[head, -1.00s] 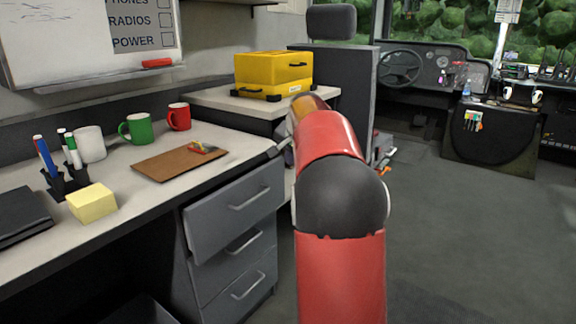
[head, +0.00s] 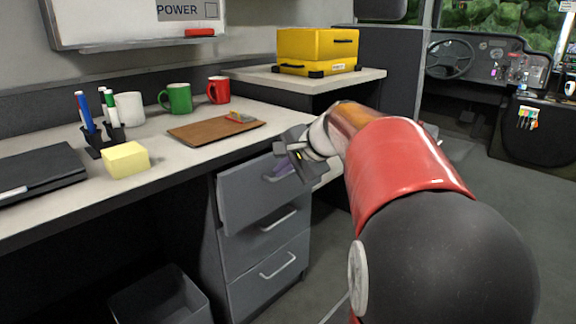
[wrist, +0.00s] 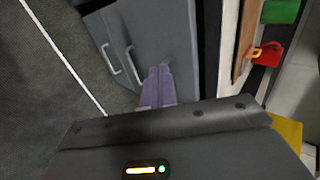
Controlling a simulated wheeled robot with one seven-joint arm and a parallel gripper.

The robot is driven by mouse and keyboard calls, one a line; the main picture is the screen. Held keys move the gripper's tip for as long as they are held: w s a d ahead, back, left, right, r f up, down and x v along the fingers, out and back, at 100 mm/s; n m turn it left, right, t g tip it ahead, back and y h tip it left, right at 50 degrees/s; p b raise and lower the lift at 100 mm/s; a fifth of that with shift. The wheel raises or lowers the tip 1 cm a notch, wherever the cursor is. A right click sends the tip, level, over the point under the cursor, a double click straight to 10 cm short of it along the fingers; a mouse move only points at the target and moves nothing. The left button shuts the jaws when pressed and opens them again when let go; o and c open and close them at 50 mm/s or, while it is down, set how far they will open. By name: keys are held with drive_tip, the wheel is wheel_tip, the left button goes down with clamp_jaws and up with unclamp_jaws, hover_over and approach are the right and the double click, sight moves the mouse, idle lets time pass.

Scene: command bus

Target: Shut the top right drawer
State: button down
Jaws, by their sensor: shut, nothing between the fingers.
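The grey top drawer (head: 245,197) under the desk stands out a little from the drawers below it. Its front also shows in the wrist view (wrist: 165,25). Its bar handle (head: 270,178) is partly covered by my gripper in the head view. My gripper (head: 284,169) is shut and empty, with its purple fingers (wrist: 157,75) pointing at the drawer front near the handle. Whether the fingertips touch the front I cannot tell. The lower two drawers (head: 268,262) look closed.
A yellow case (head: 318,47) sits behind. A dark bin (head: 158,298) is under the desk. Floor at right is clear.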

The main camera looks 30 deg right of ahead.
sight(251, 162)
drive_tip(key=w+f, duration=0.1)
drive_tip(key=w, duration=0.1)
drive_tip(key=w+a+f, duration=0.1)
drive_tip(key=w, duration=0.1)
drive_tip(key=w+a+f, duration=0.1)
drive_tip(key=w, duration=0.1)
drive_tip(key=shift+w+a+f, duration=0.1)
drive_tip(key=shift+f, duration=0.1)
drive_tip(key=shift+w+a, duration=0.2)
drive_tip(key=shift+w, duration=0.3)
drive_tip(key=w, duration=0.1)
drive_tip(key=w+a+p, duration=0.1)
drive_tip(key=w, duration=0.1)
drive_tip(key=w+p, duration=0.1)
drive_tip(key=shift+w+a+r, duration=0.1)
drive_tip(key=shift+w+a, duration=0.05)
drive_tip(key=shift+a, duration=0.2)
